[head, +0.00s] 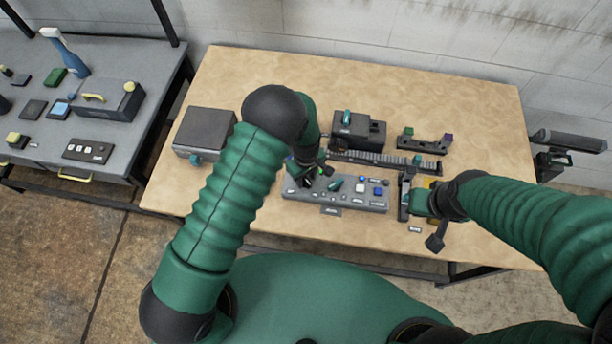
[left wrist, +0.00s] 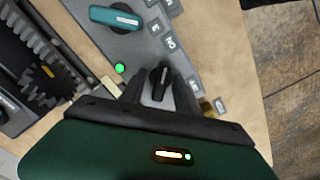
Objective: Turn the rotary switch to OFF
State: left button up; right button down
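The grey control panel (head: 345,203) lies on the wooden table in the head view, with a teal knob (head: 335,184) and small buttons on top. In the left wrist view, a black rotary knob with a pale pointer line (left wrist: 160,82) sits on the panel between the fingers of my left gripper (left wrist: 161,90). The fingers stand apart on either side of the knob, with narrow gaps showing. The teal knob (left wrist: 115,18) and a lit green lamp (left wrist: 120,68) are close by. My right gripper (head: 425,204) is at the panel's right; its fingers are unclear.
A black-and-grey box (head: 358,131) and a toothed track (head: 385,160) lie behind the panel. A grey box (head: 205,130) stands at the table's left. A dark lever fixture (head: 404,195) is by my right gripper. The table's back left is clear.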

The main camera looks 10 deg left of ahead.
pick_arm(q)
jog(key=shift+a, duration=0.1)
grip_shut()
jog(key=shift+w+m, duration=0.1)
jog(key=shift+m, duration=0.3)
jog(key=shift+f+m+b, duration=0.1)
jog(key=shift+m+b, duration=0.7)
jog(key=shift+m, duration=0.2)
jog(key=m+b, duration=0.2)
jog(key=m, duration=0.2)
jog(key=shift+w+m, duration=0.1)
jog(key=shift+m, duration=0.2)
jog(key=m+b, duration=0.1)
jog(key=m, duration=0.4)
jog(key=m+b, duration=0.1)
jog(key=m, duration=0.4)
jog(key=shift+r, duration=0.2)
jog(key=shift+w+m, duration=0.1)
jog(key=shift+m, duration=0.3)
